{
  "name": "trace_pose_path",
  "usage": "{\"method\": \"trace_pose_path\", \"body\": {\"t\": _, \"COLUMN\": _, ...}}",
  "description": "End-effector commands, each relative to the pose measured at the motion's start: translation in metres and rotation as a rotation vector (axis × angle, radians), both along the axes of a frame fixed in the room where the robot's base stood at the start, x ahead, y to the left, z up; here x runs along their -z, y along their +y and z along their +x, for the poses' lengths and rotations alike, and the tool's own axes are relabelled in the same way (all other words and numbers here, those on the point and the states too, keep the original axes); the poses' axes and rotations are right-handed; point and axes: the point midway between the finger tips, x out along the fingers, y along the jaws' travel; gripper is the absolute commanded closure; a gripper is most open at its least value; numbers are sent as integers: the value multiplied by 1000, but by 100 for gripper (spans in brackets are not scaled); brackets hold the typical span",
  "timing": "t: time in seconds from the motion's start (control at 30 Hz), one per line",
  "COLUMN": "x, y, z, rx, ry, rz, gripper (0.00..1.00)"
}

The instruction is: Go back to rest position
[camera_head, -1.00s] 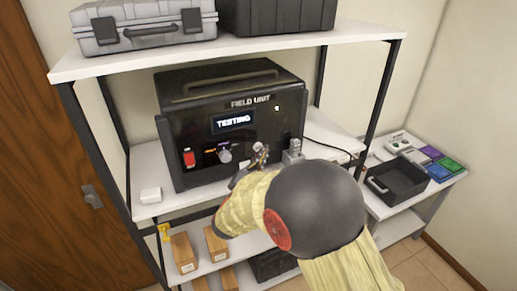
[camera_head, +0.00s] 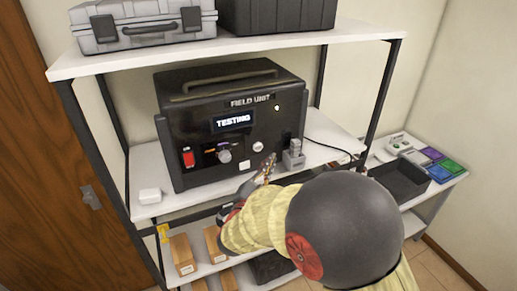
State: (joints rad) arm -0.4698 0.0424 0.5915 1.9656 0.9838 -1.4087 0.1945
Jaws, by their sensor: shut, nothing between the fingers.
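My gripper (camera_head: 268,166) is shut and empty. It is in front of the lower right part of the black field unit (camera_head: 185,115), at about the height of the shelf board, apart from the unit's front as far as I can tell. The unit's screen (camera_head: 234,122) reads "TESTING". A red switch (camera_head: 188,158) and a grey knob (camera_head: 225,156) show on its front, with a round light button (camera_head: 258,147) to the right. A small metal device (camera_head: 293,155) stands on the shelf just right of my gripper. My arm hides the lower shelf's right part.
Grey (camera_head: 145,22) and black (camera_head: 277,15) cases stand on top. Cardboard boxes (camera_head: 182,254) sit below. A side table (camera_head: 440,185) at right bears a black tray (camera_head: 402,180) and coloured boxes (camera_head: 440,168). A wooden door (camera_head: 40,150) is at left.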

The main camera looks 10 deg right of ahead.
Motion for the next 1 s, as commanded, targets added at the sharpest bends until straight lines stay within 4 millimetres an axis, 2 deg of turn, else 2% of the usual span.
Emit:
{"method": "trace_pose_path", "body": {"t": 0.33, "x": 0, "y": 0, "z": 0, "rx": 0, "ry": 3, "rz": -3, "gripper": 100}}
{"method": "trace_pose_path", "body": {"t": 0.43, "x": 11, "y": 5, "z": 4, "rx": -20, "ry": 46, "rz": 7, "gripper": 100}}
{"method": "trace_pose_path", "body": {"t": 0.57, "x": 50, "y": 29, "z": 16, "rx": -123, "ry": 187, "rz": 31, "gripper": 100}}
{"method": "trace_pose_path", "body": {"t": 0.7, "x": 107, "y": 70, "z": 14, "rx": -296, "ry": 406, "rz": 40, "gripper": 100}}
{"method": "trace_pose_path", "body": {"t": 0.8, "x": 133, "y": 98, "z": 2, "rx": -416, "ry": 540, "rz": 41, "gripper": 100}}
{"method": "trace_pose_path", "body": {"t": 1.0, "x": 163, "y": 136, "z": -37, "rx": -629, "ry": 773, "rz": 23, "gripper": 100}}
